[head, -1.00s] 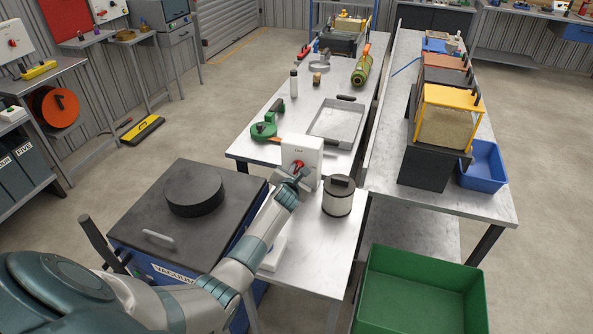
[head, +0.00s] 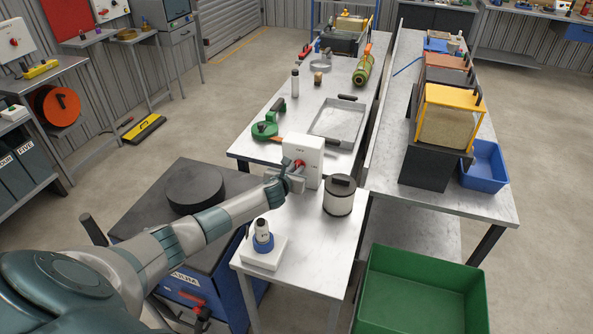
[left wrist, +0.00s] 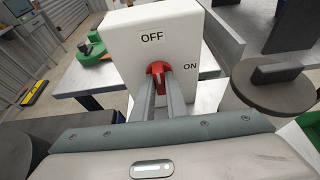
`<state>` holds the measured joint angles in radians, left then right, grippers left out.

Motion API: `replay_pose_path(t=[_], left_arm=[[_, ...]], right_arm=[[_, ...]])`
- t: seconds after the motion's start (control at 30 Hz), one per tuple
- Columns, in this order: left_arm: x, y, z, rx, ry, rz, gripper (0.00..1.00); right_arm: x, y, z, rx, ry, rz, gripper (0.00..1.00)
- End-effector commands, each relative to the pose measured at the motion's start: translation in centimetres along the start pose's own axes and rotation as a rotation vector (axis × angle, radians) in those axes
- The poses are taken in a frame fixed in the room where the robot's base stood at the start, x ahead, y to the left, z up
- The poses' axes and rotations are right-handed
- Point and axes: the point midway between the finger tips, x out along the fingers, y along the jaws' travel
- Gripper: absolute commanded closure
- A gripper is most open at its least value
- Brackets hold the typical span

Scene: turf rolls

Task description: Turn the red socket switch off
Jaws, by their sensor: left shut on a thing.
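A white socket box (head: 303,153) stands upright on the metal bench, with a red rotary switch (head: 299,164) on its front face. In the left wrist view the box (left wrist: 165,22) carries OFF above the red switch (left wrist: 158,68) and ON to its right. My left gripper (head: 296,172) is at the box's front. Its two fingers, seen in the left wrist view (left wrist: 160,88), are shut on the red switch, one on each side. The switch's upper part shows and seems to point up towards OFF; its lower part is hidden between the fingers. My right gripper is not in view.
A dark-lidded canister (head: 339,196) stands close to the right of the box. A white block with a blue-collared device (head: 263,243) is nearer on the bench (head: 310,240). A metal tray (head: 340,122) and green tool (head: 265,130) lie behind.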

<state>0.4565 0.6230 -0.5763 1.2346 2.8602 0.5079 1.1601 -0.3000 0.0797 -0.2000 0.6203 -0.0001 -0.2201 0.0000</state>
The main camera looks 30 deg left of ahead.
Motion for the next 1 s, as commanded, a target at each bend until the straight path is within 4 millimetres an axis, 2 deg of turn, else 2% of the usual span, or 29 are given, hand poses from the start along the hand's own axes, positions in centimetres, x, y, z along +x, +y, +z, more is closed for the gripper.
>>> replay_pose_path(t=[0.57, 0.6, 0.67, 1.0], left_arm=[[0.0, 0.03, -0.04, -0.027, 0.001, -0.01, 1.0], [0.0, 0.03, -0.03, -0.027, 0.0, -0.01, 0.85], [0.0, 0.03, -0.02, -0.026, 0.0, -0.01, 0.71], [-0.03, 0.01, 0.04, -0.025, -0.001, -0.01, 0.69]], right_arm=[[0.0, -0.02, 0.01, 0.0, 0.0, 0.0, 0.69], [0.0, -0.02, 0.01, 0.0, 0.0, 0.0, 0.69], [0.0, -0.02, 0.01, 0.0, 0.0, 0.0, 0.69], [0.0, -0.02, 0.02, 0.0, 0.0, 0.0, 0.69]])
